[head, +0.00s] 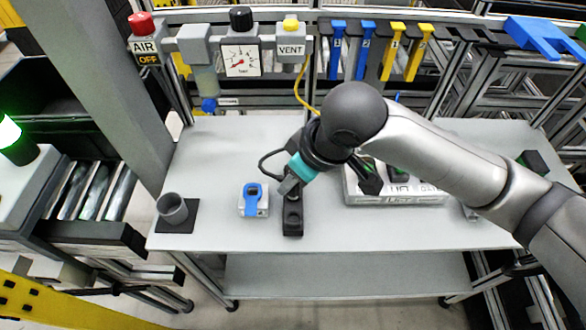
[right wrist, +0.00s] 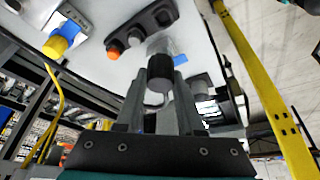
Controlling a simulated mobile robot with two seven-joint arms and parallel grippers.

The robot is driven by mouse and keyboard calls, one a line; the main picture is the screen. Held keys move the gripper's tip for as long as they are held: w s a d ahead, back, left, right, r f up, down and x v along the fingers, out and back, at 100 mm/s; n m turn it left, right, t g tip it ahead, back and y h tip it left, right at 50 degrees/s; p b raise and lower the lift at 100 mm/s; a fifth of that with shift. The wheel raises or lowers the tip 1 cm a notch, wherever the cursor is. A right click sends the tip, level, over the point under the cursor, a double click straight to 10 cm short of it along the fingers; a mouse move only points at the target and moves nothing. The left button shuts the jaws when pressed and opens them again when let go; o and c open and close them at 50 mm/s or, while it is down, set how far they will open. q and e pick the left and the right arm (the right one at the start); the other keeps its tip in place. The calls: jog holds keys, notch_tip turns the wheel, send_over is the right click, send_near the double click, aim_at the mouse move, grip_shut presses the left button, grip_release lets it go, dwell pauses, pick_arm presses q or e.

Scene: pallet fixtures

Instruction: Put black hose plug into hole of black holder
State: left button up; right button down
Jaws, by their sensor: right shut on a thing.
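The holder is a narrow black block lying lengthwise near the front edge of the table. In the right wrist view, the fingers of my right gripper (right wrist: 160,95) are shut on the dark cylindrical black hose plug (right wrist: 160,67). I cannot tell whether the plug touches the holder. My left gripper is out of view.
A blue and white fixture (head: 253,202) sits just left of the holder. A grey cup (head: 172,208) stands on a black mat at the left. A pale tray (head: 395,197) lies at the right under my arm. The grey table (head: 230,145) is clear behind the fixture.

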jog(key=shift+f+b, duration=1.45)
jog(key=shift+f, duration=2.4)
jog(key=shift+p, duration=0.65)
jog(key=shift+p, duration=0.6)
jog(key=shift+f, duration=1.45)
jog(key=shift+c, duration=2.2)
grip_release()
